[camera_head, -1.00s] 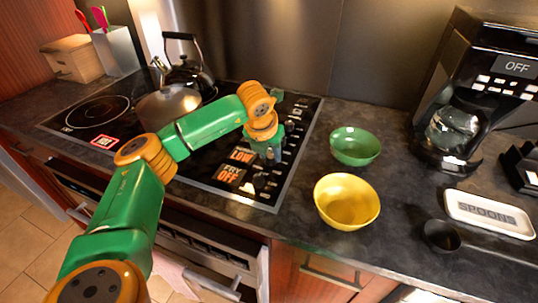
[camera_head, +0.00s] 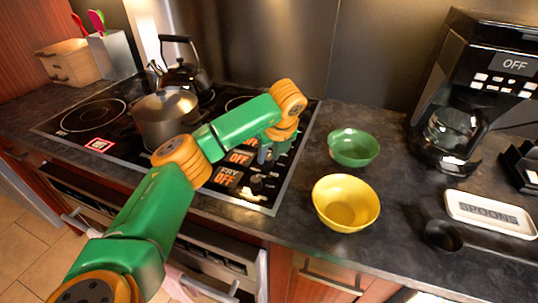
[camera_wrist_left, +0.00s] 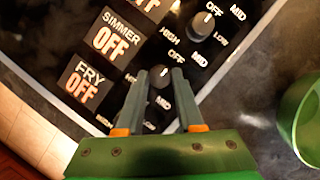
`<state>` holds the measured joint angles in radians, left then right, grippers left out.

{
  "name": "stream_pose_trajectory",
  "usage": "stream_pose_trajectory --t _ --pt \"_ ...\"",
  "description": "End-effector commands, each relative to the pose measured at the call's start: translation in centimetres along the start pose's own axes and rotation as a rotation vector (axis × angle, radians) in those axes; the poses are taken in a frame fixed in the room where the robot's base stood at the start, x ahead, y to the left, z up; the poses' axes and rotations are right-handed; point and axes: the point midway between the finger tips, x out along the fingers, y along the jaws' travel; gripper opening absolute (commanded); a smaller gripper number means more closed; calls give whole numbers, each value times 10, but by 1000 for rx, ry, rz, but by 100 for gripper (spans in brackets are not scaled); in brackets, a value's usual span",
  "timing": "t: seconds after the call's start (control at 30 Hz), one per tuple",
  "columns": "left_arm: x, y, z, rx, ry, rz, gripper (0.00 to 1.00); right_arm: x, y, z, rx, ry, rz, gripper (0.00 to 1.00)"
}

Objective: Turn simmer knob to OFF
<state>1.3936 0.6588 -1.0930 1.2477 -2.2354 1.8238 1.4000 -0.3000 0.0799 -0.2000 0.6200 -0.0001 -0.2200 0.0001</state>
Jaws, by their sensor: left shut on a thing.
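My left gripper (camera_wrist_left: 160,85) is shut on the simmer knob (camera_wrist_left: 161,77), a small dark knob with a pale mark, with one finger on each side of it. The knob lies in line with the simmer display (camera_wrist_left: 113,40), which reads OFF in orange. In the head view the simmer display (camera_head: 240,157) also reads OFF, and my left gripper (camera_head: 264,154) reaches down onto the panel. My forearm and wrist hide part of the panel and the knob there. My right gripper is not in view.
The fry display (camera_head: 227,176) reads OFF. Another knob (camera_wrist_left: 202,26) is close to the gripper. A pot (camera_head: 166,118) and kettle (camera_head: 181,68) stand on the cooktop. A green bowl (camera_head: 354,147) and yellow bowl (camera_head: 346,203) stand to the right.

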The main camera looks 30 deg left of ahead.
Motion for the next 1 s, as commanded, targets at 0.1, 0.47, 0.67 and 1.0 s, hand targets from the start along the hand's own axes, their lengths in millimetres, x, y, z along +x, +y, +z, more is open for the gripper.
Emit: stream_pose_trajectory --t 0.1,0.47,0.67,1.0 --pt "-1 -1 2 -24 -5 5 0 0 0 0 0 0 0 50" --pt "-1 -1 2 -42 -5 13 0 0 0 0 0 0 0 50" --pt "-1 -1 2 -41 -5 12 44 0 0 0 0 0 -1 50" --pt "-1 0 1 -38 -2 14 66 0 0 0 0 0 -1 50"
